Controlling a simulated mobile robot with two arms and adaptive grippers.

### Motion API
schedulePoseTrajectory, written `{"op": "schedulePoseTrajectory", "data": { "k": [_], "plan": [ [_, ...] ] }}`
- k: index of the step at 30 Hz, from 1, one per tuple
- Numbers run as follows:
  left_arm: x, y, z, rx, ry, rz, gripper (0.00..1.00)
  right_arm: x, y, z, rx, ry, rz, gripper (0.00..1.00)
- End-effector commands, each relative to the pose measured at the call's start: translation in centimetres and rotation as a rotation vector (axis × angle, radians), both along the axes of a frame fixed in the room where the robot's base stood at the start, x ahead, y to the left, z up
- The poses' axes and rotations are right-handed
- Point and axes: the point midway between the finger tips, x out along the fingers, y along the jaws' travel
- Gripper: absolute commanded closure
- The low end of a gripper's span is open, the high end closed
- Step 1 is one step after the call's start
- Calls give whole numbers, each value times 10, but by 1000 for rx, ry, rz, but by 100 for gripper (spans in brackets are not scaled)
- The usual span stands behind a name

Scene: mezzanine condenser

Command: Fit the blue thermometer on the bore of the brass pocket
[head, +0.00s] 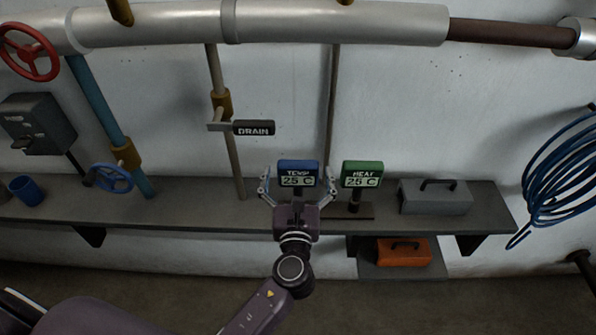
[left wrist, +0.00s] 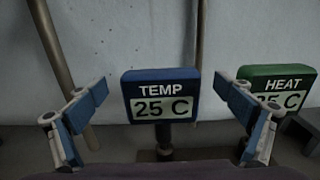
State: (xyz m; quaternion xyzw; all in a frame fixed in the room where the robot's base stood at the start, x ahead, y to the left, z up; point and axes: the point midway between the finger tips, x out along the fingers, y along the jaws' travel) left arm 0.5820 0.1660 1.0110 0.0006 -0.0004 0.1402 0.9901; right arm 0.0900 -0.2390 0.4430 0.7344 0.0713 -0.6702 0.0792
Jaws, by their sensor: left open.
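The blue thermometer (head: 298,173), marked TEMP 25 C, stands upright on the shelf in the head view. In the left wrist view the blue thermometer (left wrist: 161,95) is centred between the fingers, on a dark stem over a dark base. My left gripper (head: 298,186) is open, with one finger on each side of the thermometer and a gap at both sides. The left gripper's fingers also show in the left wrist view (left wrist: 162,118). I cannot make out the brass pocket and its bore for certain. My right gripper is not in view.
A green HEAT thermometer (head: 362,174) stands close to the right finger. A grey toolbox (head: 435,202) is farther right on the shelf (head: 200,212). A DRAIN tag (head: 254,128) and pipe (head: 228,150) are at left. An orange box (head: 404,252) is below.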

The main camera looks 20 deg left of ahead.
Motion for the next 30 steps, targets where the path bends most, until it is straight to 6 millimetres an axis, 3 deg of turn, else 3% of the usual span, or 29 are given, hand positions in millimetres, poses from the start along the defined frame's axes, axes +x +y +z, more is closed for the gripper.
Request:
{"op": "schedulePoseTrajectory", "data": {
  "k": [5, 13, 26, 30],
  "plan": [
    [20, 5, 1, 0, 0, -1, 4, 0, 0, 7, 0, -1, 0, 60],
    [22, 6, 0, -2, 0, -1, 4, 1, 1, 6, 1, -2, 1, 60],
    [22, 6, 0, -2, 0, -1, 52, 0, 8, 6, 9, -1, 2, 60],
    [22, 6, 0, -2, -1, -2, 54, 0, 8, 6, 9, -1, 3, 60]
  ]
}}
